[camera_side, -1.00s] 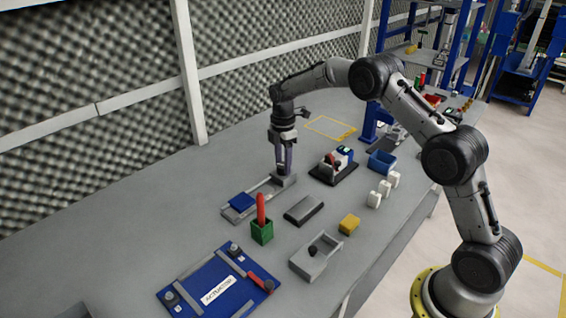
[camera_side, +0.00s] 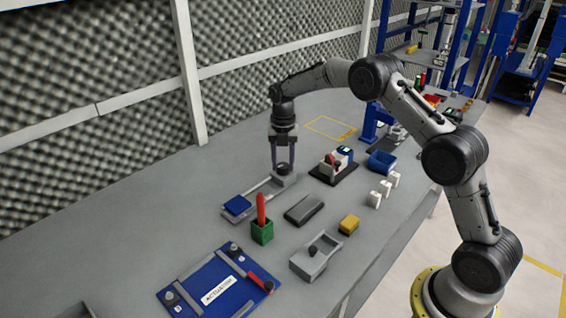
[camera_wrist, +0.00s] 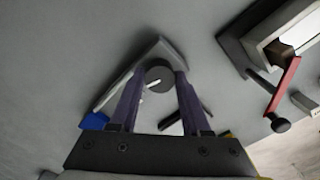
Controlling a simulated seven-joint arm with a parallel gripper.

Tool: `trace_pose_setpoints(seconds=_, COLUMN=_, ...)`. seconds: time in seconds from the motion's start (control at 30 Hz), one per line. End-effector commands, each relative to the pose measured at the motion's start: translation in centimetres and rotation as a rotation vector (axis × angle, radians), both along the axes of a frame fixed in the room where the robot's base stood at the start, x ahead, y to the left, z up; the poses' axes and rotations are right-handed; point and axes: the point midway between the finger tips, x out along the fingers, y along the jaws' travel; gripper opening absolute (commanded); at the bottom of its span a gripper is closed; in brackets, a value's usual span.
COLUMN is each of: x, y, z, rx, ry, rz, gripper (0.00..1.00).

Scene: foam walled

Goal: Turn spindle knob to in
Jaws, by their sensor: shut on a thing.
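The spindle knob (camera_wrist: 158,78) is a dark grey round knob with a white pointer mark, at the far end of a grey slide fixture. My gripper (camera_wrist: 161,74) points down with one finger on each side of the knob and is shut on it. In the side view my gripper (camera_side: 283,170) stands over the right end of the fixture, and its fingers partly hide the knob. A blue block (camera_side: 237,206) sits on the left end of the slide rail (camera_side: 259,191); its edge shows in the wrist view (camera_wrist: 95,121).
A green holder (camera_side: 262,233) with a red upright handle and a dark grey block (camera_side: 304,210) stand near the rail. A black-based device (camera_side: 333,170) with a red lever is close on the right. The table behind the rail is clear.

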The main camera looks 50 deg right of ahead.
Motion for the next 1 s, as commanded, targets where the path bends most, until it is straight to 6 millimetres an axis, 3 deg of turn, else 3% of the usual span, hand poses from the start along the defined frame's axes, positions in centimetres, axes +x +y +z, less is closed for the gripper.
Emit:
trace_pose_setpoints(seconds=0.4, x=0.15, y=-0.07, z=0.34, rx=-0.002, ry=-0.006, rz=0.258, gripper=0.0)
trace_pose_setpoints(seconds=1.0, x=0.19, y=-0.07, z=0.35, rx=-0.003, ry=-0.007, rz=0.327, gripper=0.0)
